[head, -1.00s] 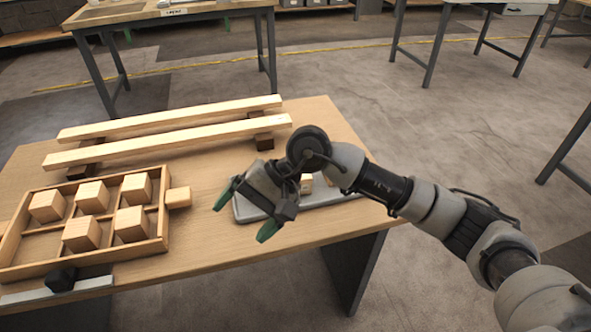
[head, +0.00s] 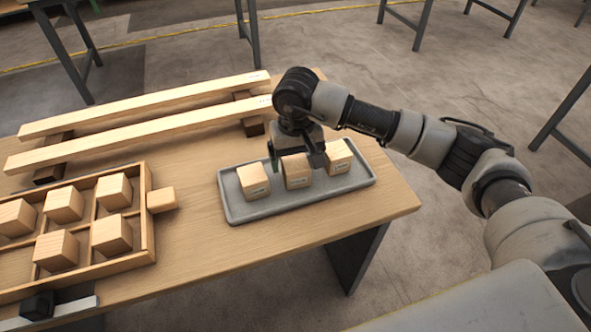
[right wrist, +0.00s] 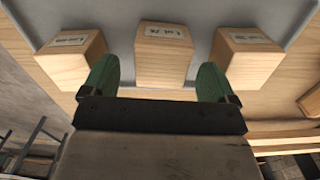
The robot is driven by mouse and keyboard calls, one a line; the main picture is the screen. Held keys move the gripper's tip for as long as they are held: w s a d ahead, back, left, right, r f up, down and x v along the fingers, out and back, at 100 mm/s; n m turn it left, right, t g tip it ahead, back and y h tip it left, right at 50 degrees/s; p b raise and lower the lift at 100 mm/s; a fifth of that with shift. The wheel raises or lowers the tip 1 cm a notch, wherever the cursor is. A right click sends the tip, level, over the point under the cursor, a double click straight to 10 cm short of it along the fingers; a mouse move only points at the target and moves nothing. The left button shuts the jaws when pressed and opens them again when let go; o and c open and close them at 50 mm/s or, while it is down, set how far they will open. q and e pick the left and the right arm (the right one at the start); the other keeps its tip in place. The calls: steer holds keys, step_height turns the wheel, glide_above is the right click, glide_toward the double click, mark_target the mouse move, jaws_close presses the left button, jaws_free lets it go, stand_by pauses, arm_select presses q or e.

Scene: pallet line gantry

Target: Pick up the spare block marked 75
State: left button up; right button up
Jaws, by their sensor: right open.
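Three light wood blocks with small labels stand in a row on a grey tray (head: 240,216). The middle block (head: 298,180) has a label that seems to read 75 in the right wrist view (right wrist: 163,62). The left block (head: 253,181) and the right block (head: 338,157) stand beside it, apart; their labels are hard to read. My right gripper (head: 296,161) is open and pointed down at the middle block. Its green fingers (right wrist: 158,80) appear on either side of that block, with gaps. My left gripper is not in view.
A wooden divided box (head: 148,215) with several blocks stands at left, a small block (head: 162,199) against its right side. Two long boards (head: 150,131) rest on dark supports behind. Bare table top (head: 190,235) lies between box and tray.

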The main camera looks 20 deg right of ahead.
mark_target(296, 163)
step_height(296, 163, down, 4)
steer(key=shift+a+f, duration=0.1)
steer(key=c, duration=1)
steer(key=shift+r, duration=0.2)
